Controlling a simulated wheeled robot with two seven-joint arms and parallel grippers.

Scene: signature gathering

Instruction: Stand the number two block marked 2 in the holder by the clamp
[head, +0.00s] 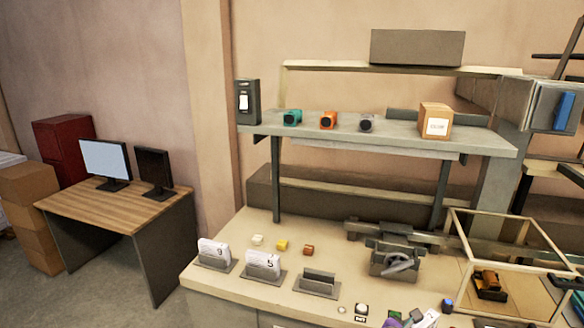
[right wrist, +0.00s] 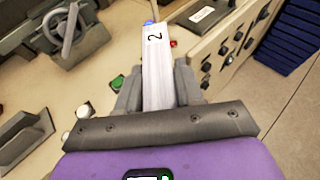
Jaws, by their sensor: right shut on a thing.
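The white number two block (right wrist: 157,70), marked 2, is held between the fingers of my right gripper (right wrist: 158,88), which is shut on it. In the head view a white edge of the block (head: 429,318) shows low at the front of the bench, beside my purple wrist. The empty dark holder (head: 318,283) stands left of the grey clamp (head: 393,262); its slot is free. The clamp also shows at upper left in the right wrist view (right wrist: 68,32), and part of the holder at lower left (right wrist: 22,138). My left gripper is out of view.
Two filled holders, with blocks marked 9 (head: 214,253) and 5 (head: 263,265), stand left of the empty one. Small cubes (head: 282,245) lie behind them. Buttons (head: 361,309) line the bench's front. An open frame box (head: 505,255) stands at right; a shelf (head: 370,130) hangs above.

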